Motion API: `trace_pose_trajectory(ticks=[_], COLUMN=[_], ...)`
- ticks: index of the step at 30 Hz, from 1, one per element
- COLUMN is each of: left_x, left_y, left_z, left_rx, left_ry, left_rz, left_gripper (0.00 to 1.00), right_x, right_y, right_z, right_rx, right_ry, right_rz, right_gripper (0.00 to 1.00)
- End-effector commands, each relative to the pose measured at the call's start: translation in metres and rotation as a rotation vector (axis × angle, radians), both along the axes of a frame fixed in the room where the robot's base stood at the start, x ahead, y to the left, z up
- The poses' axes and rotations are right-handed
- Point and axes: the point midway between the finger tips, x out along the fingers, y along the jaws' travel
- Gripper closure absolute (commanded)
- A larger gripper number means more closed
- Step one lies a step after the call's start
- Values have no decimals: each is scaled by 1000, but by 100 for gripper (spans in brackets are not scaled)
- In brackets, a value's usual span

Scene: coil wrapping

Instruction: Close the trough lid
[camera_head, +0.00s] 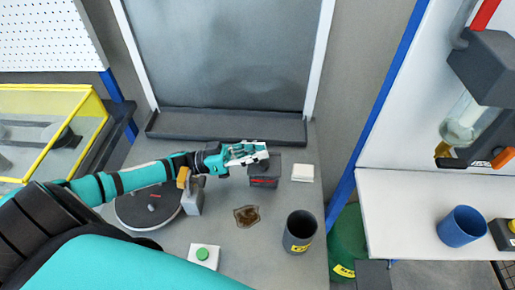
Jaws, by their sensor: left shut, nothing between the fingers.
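My left gripper (262,154) reaches in from the left over the grey table and is shut with nothing between its fingers. Its fingertips are at the top of a small dark grey box (264,180) with a red stripe; I cannot tell whether they touch. A long dark trough-like ledge (228,129) lies at the back of the table, below a large upright grey panel (222,50) between white rails. I cannot tell for sure which part is the trough lid. My right gripper is out of view.
On the table (250,250) are a round dark plate (147,208), a brown patch (247,215), a dark cup (300,231), a green-button box (203,256) and a white block (303,172). A yellow-framed clear case (60,100) stands left. A blue cup (461,227) sits right.

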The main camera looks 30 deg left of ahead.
Motion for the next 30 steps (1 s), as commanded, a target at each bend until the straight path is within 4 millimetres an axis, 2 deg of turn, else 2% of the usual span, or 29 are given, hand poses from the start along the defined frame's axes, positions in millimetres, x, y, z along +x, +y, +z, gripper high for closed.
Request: trace_pose_trajectory(ticks=[23, 26, 30], left_x=[-4, -4, -2], left_y=[-2, -2, -4], left_z=[-5, -1, 16], left_rx=[-1, -2, -2], left_ry=[5, 4, 2], left_rz=[-1, 0, 0], left_gripper=[100, 100, 100], right_x=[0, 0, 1], right_y=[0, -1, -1], right_z=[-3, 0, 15], right_rx=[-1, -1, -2], right_ry=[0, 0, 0], right_rz=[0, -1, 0], right_gripper=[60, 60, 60])
